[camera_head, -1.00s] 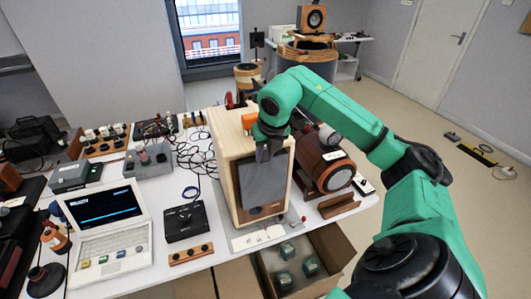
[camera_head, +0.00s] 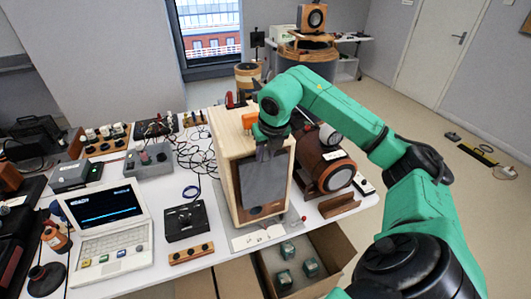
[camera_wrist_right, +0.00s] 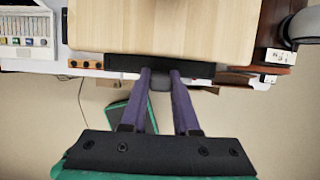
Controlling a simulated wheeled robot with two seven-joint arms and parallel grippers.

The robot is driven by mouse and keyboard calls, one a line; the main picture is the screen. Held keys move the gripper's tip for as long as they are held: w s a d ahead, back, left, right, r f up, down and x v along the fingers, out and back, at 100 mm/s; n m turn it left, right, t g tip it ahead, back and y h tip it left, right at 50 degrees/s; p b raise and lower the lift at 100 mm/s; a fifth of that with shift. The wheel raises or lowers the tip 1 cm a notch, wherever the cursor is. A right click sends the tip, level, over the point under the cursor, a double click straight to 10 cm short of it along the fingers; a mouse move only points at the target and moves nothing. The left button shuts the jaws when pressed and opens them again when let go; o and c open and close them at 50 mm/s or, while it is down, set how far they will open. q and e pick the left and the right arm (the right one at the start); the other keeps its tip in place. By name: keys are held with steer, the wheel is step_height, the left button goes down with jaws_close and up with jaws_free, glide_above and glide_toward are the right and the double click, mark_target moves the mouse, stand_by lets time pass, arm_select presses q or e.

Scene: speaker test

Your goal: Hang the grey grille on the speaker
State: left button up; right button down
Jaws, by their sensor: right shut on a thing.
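The speaker (camera_head: 226,150) is a pale wooden box standing upright on the white table, and its top fills the upper middle of the right wrist view (camera_wrist_right: 160,28). The grey grille (camera_head: 263,184) is a flat panel upright at the speaker's front face, covering most of it. A strip of brown front with a dark round part shows below it. My right gripper (camera_head: 268,152) is at the grille's top edge, shut on a small grey tab. In the wrist view the fingers (camera_wrist_right: 160,76) flank this tab, and the grille's top edge (camera_wrist_right: 122,64) runs along the speaker front. I cannot tell whether grille and speaker touch.
A brown round-fronted speaker (camera_head: 328,168) stands close on the right. A black box (camera_head: 186,221) and a white laptop (camera_head: 108,222) are on the left. An open cardboard box (camera_head: 335,242) with green-topped items is below the table's front edge. Cables lie behind the black box.

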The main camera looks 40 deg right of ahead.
steer(key=shift+f+b, duration=0.5)
steer(key=shift+f, duration=0.1)
stand_by(0.6)
steer(key=c, duration=0.6)
jaws_free()
steer(key=p+v, duration=0.1)
steer(key=v, duration=1.3)
steer(key=shift+s+r, duration=0.15)
steer(key=shift+r, duration=0.15)
